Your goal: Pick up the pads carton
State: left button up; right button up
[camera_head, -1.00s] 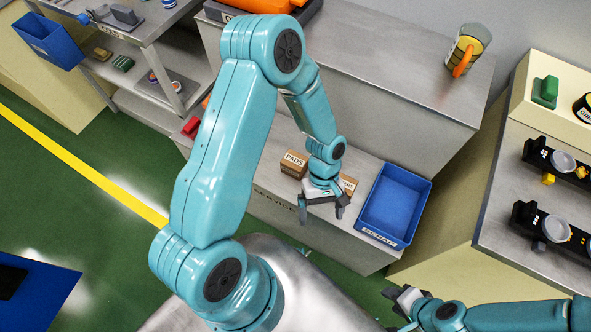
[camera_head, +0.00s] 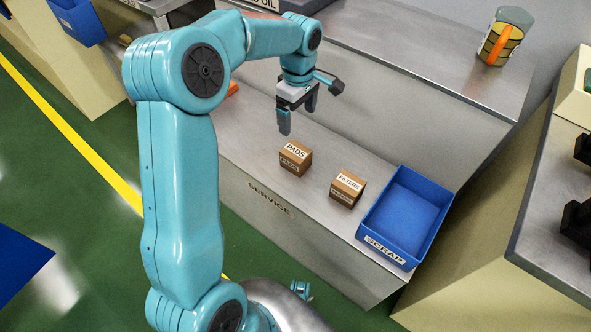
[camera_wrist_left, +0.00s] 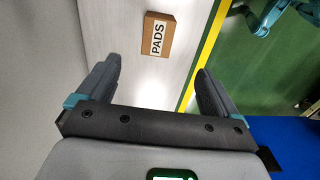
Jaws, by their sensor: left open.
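The pads carton (camera_head: 295,157) is a small brown box with a white PADS label, standing on the grey service shelf (camera_head: 325,222). My left gripper (camera_head: 297,116) is open and empty, above and behind the carton in the head view, apart from it. In the left wrist view the pads carton (camera_wrist_left: 158,36) lies beyond the spread fingers (camera_wrist_left: 160,90), near the top middle. At the lower middle of the head view, a small teal part of what looks like my right arm shows; its jaws cannot be made out.
A brown filters carton (camera_head: 346,188) stands right of the pads carton, beside the blue scrap bin (camera_head: 440,229).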

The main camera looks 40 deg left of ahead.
aim_at(296, 151)
pick_arm(q)
jog(key=f+b, duration=0.1)
jog(key=f, duration=0.3)
jog(key=f+b, duration=0.2)
jog(key=f, duration=0.2)
jog(key=a+f+b, duration=0.1)
jog(key=f, duration=0.3)
jog(key=shift+f, duration=0.3)
notch_tip(296, 151, down, 5)
jog(key=b, duration=0.3)
jog(key=shift+w+d+f, duration=0.1)
jog(key=shift+d+f, duration=0.05)
pick_arm(e)
notch_tip(296, 151, down, 8)
jog(key=shift+w+r, duration=0.15)
jog(key=shift+r, duration=0.1)
pick_arm(q)
jog(key=c, duration=1.1)
